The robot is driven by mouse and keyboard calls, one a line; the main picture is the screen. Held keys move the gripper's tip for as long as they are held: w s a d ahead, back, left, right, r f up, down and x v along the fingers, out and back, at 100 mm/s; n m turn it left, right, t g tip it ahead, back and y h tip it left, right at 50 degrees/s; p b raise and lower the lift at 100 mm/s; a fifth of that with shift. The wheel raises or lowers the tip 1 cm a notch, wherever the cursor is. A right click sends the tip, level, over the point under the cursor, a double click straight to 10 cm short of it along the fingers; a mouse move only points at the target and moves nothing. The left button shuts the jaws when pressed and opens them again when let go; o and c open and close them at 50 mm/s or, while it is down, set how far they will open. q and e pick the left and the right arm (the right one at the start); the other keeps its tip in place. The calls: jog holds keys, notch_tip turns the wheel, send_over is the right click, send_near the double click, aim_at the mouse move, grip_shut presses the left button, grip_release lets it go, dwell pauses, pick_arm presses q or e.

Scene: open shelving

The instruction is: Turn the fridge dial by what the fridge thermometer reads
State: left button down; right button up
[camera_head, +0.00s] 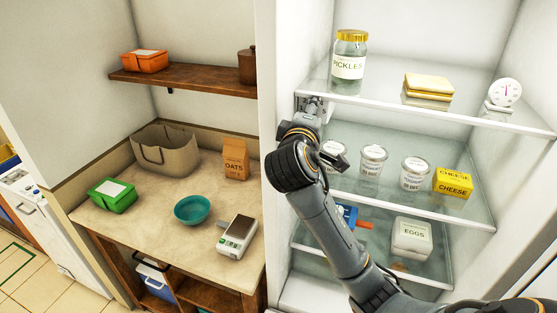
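The fridge thermometer (505,92) is a small white round gauge with a pink mark, standing at the right of the fridge's top shelf. Its reading is too small to make out. I cannot make out the fridge dial. My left gripper is not in view.
The top fridge shelf (450,112) holds a pickle jar (349,65) and a sandwich-like block (428,86). Several white jars and a cheese box (453,183) stand below, with an egg box (412,238) lower down. A counter (160,208) is at left.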

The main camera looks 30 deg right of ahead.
jog(key=s+a+f+m+t+b, duration=0.1)
jog(key=s+a+f+m+b, duration=0.1)
jog(key=s+a+m+b, duration=0.65)
jog(key=a+f+n+t+y+b, duration=0.5)
jog(key=a+f+b, duration=0.1)
jog(key=f+b, duration=0.3)
jog(key=w+a+f+n+t+y+b, duration=0.1)
jog(key=a+f+n+t+y+b, duration=0.3)
jog(key=f+b, duration=0.6)
jog(key=shift+w+a+f+n+t+y, duration=0.35)
jog(key=shift+a+y, duration=0.75)
jog(key=shift+a, duration=0.7)
jog(key=shift+s+r, duration=0.15)
